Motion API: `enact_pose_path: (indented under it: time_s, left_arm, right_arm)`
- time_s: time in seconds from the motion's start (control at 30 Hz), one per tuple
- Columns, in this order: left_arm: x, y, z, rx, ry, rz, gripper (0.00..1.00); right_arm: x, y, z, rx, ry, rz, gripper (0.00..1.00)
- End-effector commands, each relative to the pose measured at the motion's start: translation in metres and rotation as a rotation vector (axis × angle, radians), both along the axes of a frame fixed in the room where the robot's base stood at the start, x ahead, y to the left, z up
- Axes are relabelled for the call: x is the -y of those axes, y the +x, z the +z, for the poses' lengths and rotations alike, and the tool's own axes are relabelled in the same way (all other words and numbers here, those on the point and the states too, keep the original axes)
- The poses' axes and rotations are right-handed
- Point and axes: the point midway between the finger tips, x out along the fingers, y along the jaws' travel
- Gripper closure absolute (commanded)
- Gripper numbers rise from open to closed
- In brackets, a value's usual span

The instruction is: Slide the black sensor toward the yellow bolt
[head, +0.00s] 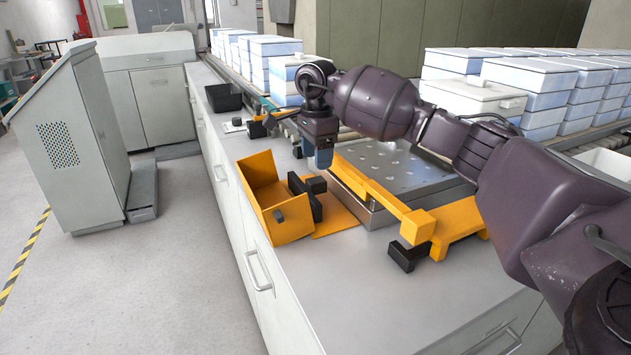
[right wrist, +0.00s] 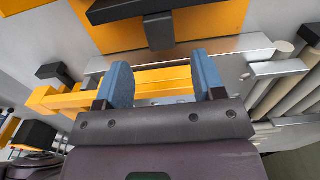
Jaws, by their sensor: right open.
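Several black parts could be the black sensor, and I cannot tell which it is. One black block (head: 304,197) stands beside the orange open box; another black block (head: 407,257) sits at the front end of a long yellow bar (head: 375,190), which may be the yellow bolt. The bar has a square yellow end block (head: 417,226). My right gripper (head: 323,157) hangs over the bar's far end, fingers down. In the right wrist view, its blue fingers (right wrist: 160,75) are apart, with the yellow bar (right wrist: 165,76) showing between them; contact is unclear. My left gripper is out of view.
The orange box (head: 262,192) stands left of the bar on the grey counter. A metal tray (head: 440,178) lies right of the bar. A black bin (head: 223,98) is farther back. White and blue boxes (head: 475,97) line the conveyor. The counter front is clear.

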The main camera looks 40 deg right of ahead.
Motion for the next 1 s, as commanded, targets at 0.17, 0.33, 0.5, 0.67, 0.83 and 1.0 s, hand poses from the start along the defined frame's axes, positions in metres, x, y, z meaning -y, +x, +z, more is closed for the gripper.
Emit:
enact_pose_path:
  time_s: [0.17, 0.33, 0.5, 0.67, 0.83, 1.0]
  left_arm:
    - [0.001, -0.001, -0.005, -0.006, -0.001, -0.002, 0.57]
    - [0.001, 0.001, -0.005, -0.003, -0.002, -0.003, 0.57]
    - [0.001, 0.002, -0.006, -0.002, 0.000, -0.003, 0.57]
    - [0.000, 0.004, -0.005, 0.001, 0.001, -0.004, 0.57]
    - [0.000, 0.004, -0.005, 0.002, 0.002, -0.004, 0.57]
    - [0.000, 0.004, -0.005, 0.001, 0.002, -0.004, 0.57]
  right_arm:
    - [0.000, 0.000, -0.036, -0.006, 0.001, 0.000, 0.37]
    - [0.000, 0.000, -0.057, -0.003, 0.002, -0.001, 0.37]
    - [0.000, 0.000, -0.067, -0.001, 0.001, -0.001, 0.37]
    - [0.000, 0.000, -0.069, 0.001, 0.001, -0.001, 0.37]
    - [0.000, 0.000, -0.069, 0.001, 0.001, -0.001, 0.37]
    - [0.000, 0.000, -0.069, 0.001, 0.001, -0.001, 0.60]
